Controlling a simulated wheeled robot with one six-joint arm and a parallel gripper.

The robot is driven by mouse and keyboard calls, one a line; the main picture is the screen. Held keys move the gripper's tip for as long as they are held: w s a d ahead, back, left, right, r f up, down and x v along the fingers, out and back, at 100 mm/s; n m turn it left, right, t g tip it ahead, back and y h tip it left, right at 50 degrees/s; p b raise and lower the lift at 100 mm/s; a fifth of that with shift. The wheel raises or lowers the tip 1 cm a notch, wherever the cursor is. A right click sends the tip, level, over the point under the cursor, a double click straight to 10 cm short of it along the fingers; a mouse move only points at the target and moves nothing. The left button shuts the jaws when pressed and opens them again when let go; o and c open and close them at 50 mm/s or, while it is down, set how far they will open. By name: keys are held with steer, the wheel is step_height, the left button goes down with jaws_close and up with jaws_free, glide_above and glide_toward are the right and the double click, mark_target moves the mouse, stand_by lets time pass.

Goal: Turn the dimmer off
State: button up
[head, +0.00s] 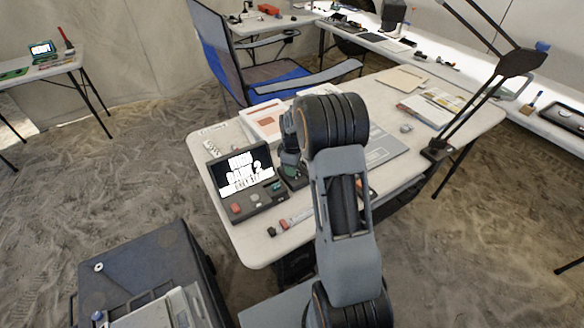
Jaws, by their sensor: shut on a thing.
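A dark control console (262,199) with a lit screen stands at the near left corner of the white table. It has a red button (236,209) and a small green knob (277,187) on its front. My gripper (290,168) points down just right of the screen, partly hidden behind my own arm. It is shut at a small dark unit (299,183) with a green part, which I take to be the dimmer. Its fingertips and the exact grip are too small to make out. The dimmer's setting cannot be read.
Papers (265,120), a grey mat (385,147), notebooks (428,110) and a black lamp arm (470,110) are on the table (240,245). A marker (290,221) lies at its near edge. A blue chair (275,80) stands behind; a dark case (150,265) stands at the near left.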

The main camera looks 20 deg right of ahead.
steer(key=shift+n, duration=2.1)
steer(key=o, duration=0.9)
steer(key=shift+o, duration=0.2)
